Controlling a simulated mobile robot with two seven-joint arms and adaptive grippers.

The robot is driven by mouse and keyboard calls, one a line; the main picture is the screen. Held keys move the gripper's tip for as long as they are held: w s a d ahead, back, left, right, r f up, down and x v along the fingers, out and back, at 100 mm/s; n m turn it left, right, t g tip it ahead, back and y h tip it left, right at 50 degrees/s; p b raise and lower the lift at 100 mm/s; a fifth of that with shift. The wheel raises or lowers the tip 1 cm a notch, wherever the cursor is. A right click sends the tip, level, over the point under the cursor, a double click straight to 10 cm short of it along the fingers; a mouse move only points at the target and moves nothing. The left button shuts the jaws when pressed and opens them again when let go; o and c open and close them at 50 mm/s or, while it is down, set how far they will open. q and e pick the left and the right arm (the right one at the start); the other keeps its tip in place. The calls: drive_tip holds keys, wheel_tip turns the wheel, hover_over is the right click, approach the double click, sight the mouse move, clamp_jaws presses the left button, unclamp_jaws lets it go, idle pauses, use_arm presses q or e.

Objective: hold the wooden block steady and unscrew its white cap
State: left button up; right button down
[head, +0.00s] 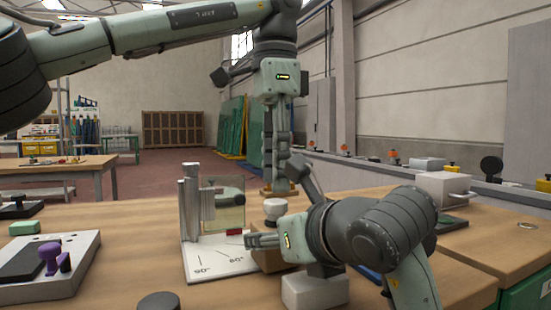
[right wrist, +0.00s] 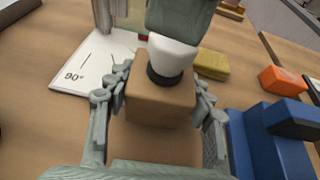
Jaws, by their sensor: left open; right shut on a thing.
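The wooden block (head: 268,259) stands on the bench in front of me, mostly hidden by my right gripper (head: 266,240). It also shows in the right wrist view (right wrist: 160,102), between the two fingers of my right gripper (right wrist: 160,92), which is shut on its sides. The white cap (head: 275,207) sits upright on top, above a dark collar in the right wrist view (right wrist: 171,57). My left gripper (head: 281,172) is open and points down over the cap. In the right wrist view a grey-green part hides the cap's top; I cannot tell whether it touches.
A white plate (head: 206,266) marked with angles, bearing a metal post (head: 190,205) and a glass pane (head: 229,205), stands close left of the block. A panel with a purple knob (head: 50,255) is farther left. Yellow (right wrist: 212,63), orange (right wrist: 283,80) and blue (right wrist: 268,148) items lie right of the block.

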sight(275, 201)
use_arm(q)
drive_tip(key=m, duration=0.7)
drive_tip(key=shift+r, duration=0.3)
drive_tip(key=m, duration=0.7)
drive_tip(key=shift+r+m, duration=0.25)
drive_tip(key=shift+m, duration=0.15)
drive_tip(key=m, duration=0.7)
drive_tip(key=shift+r, duration=0.25)
drive_tip(key=m, duration=0.5)
drive_tip(key=shift+r, duration=0.15)
drive_tip(key=m, duration=0.5)
drive_tip(key=shift+r, duration=0.2)
drive_tip(key=m, duration=0.5)
drive_tip(key=shift+r, duration=0.15)
drive_tip(key=m, duration=0.4)
drive_tip(key=shift+r+m, duration=0.15)
drive_tip(key=shift+m, duration=0.15)
drive_tip(key=m, duration=0.5)
drive_tip(key=shift+r+m, duration=0.2)
drive_tip(key=shift+m, duration=0.2)
drive_tip(key=shift+f, duration=4)
